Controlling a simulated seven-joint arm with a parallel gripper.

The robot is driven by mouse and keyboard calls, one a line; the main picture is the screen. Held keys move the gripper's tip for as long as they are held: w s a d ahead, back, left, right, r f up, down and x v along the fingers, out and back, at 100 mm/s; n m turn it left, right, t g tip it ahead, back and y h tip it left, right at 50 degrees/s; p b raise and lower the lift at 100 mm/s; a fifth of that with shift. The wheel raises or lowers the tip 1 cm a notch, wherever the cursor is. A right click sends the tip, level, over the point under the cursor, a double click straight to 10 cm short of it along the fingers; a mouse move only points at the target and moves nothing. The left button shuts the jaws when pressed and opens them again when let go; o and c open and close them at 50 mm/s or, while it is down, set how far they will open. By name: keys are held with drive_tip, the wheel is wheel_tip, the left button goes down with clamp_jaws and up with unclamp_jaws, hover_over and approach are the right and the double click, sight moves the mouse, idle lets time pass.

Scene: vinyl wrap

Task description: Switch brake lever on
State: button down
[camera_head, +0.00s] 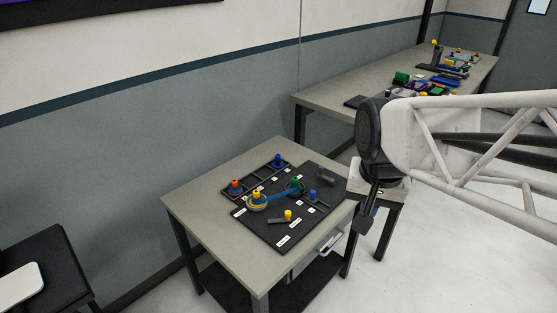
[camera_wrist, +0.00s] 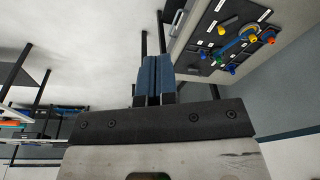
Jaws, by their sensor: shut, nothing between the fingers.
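A black control board (camera_head: 270,232) lies on the small grey table, and it also shows at the upper right of the wrist view (camera_wrist: 205,32). It carries a blue lever arm (camera_head: 278,194) with a yellow-topped round base (camera_head: 256,198), a green knob (camera_head: 295,182), a yellow knob (camera_head: 288,215) and a dark grey handle (camera_head: 327,180). The labels are too small to read, so I cannot tell which part is the brake lever. My gripper (camera_head: 362,222) is beyond the table's right edge, pointing down, apart from the board. In the wrist view its blue fingers (camera_wrist: 153,75) are shut and empty.
A red-topped knob (camera_head: 235,186) and blue knobs (camera_head: 278,160) (camera_head: 312,195) stand on the panels. The small table (camera_head: 190,205) has a drawer handle (camera_head: 330,243) in front. A long bench (camera_head: 330,92) with several parts stands behind. Floor is clear at right.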

drive_tip(key=w+a+f+m+g, duration=0.15)
drive_tip(key=w+m, duration=0.25)
drive_tip(key=w, duration=0.4)
drive_tip(key=w+a+f+m, duration=0.25)
drive_tip(key=w+m, duration=0.25)
drive_tip(key=w, duration=0.3)
drive_tip(key=w+a+f+m+g, duration=0.1)
drive_tip(key=w+a+m, duration=0.25)
drive_tip(key=w, duration=0.45)
drive_tip(key=w+a+f+m+g+h, duration=0.1)
drive_tip(key=w+a+f+m, duration=0.4)
drive_tip(key=w+f, duration=0.4)
drive_tip(key=w+a+f+m+g+h, duration=0.1)
drive_tip(key=w+a+f+m+g, duration=0.1)
drive_tip(key=w+a+f+m, duration=0.3)
drive_tip(key=shift+w+a+f+m, duration=0.15)
drive_tip(key=shift+w+f+m, duration=1.5)
drive_tip(key=shift+w+f, duration=0.95)
drive_tip(key=shift+s+f, duration=0.15)
drive_tip(key=shift+f, duration=0.05)
